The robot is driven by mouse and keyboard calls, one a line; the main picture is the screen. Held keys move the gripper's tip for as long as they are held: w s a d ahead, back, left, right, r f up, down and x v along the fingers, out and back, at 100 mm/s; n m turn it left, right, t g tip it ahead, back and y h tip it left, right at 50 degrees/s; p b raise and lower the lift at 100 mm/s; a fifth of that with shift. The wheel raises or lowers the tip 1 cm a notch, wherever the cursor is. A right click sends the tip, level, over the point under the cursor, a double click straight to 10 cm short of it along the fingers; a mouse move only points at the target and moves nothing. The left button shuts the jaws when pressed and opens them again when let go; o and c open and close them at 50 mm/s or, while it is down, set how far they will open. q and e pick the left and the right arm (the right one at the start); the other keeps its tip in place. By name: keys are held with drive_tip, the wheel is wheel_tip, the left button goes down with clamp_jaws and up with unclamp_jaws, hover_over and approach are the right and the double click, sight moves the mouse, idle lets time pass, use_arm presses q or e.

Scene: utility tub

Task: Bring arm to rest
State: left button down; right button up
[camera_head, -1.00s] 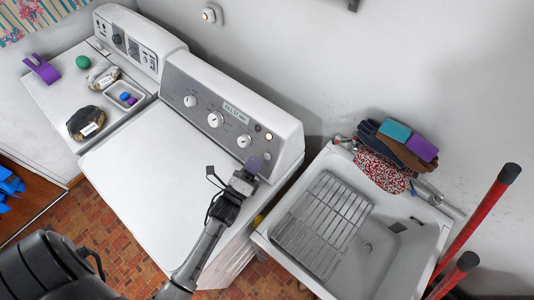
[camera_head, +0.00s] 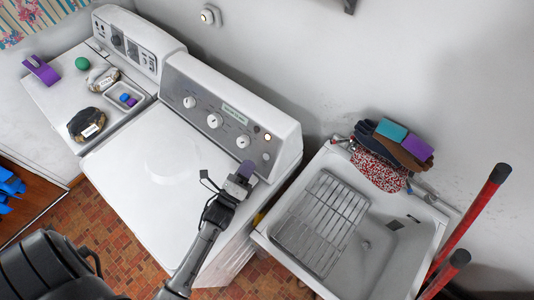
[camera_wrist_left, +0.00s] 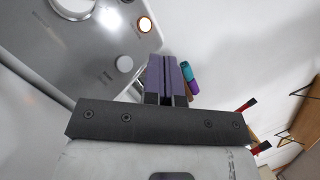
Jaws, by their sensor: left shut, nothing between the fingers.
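My left gripper (camera_head: 246,169) is shut and empty, its purple fingertips together. It is over the right end of the white washing machine (camera_head: 150,170), close in front of the control panel (camera_head: 215,118). In the left wrist view its two purple fingers (camera_wrist_left: 166,76) are pressed side by side with nothing between them. The panel's knobs and a lit round button (camera_wrist_left: 145,24) show there at the upper left. My left arm (camera_head: 200,252) reaches up from the bottom of the head view. My right gripper does not show.
A utility tub (camera_head: 262,238) with a wire rack (camera_head: 322,225) stands to the right. Gloves and sponges (camera_head: 392,132) lie on its back ledge. Red handles (camera_head: 470,220) stand at the far right. A small tray (camera_head: 112,92), stones and a green ball (camera_head: 82,63) lie at the left.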

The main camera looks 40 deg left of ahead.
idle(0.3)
use_arm(q)
drive_tip(key=s+f+n+g, duration=0.1)
drive_tip(key=n+g, duration=0.1)
drive_tip(key=n, duration=0.1)
drive_tip(key=s+f+n+g, duration=0.1)
drive_tip(key=n+g, duration=0.1)
drive_tip(key=n, duration=0.1)
drive_tip(key=s+n+g, duration=0.1)
drive_tip(key=n+g, duration=0.1)
drive_tip(key=n, duration=0.2)
drive_tip(key=shift+s+a+f, duration=0.1)
drive_tip(key=shift+f, duration=0.3)
drive_tip(key=s+d+n+g+h, duration=0.1)
drive_tip(key=s+d+n+g, duration=0.1)
drive_tip(key=s, duration=0.3)
drive_tip(key=s+d+f+n+g+h, duration=0.1)
drive_tip(key=s+d+n+g, duration=0.1)
drive_tip(key=s+n+g, duration=0.3)
drive_tip(key=s+d+f+n+g, duration=0.1)
drive_tip(key=s+d+n+g, duration=0.1)
drive_tip(key=s+n+g, duration=0.1)
drive_tip(key=shift+s+n+g+h, duration=0.4)
drive_tip(key=shift+s+n, duration=0.2)
drive_tip(key=shift+s, duration=0.75)
wheel_tip(320, 180, up, 19)
drive_tip(key=p, duration=1.8)
drive_tip(key=shift+s+f, duration=0.2)
drive_tip(key=shift+s, duration=0.15)
drive_tip(key=shift+d, duration=0.1)
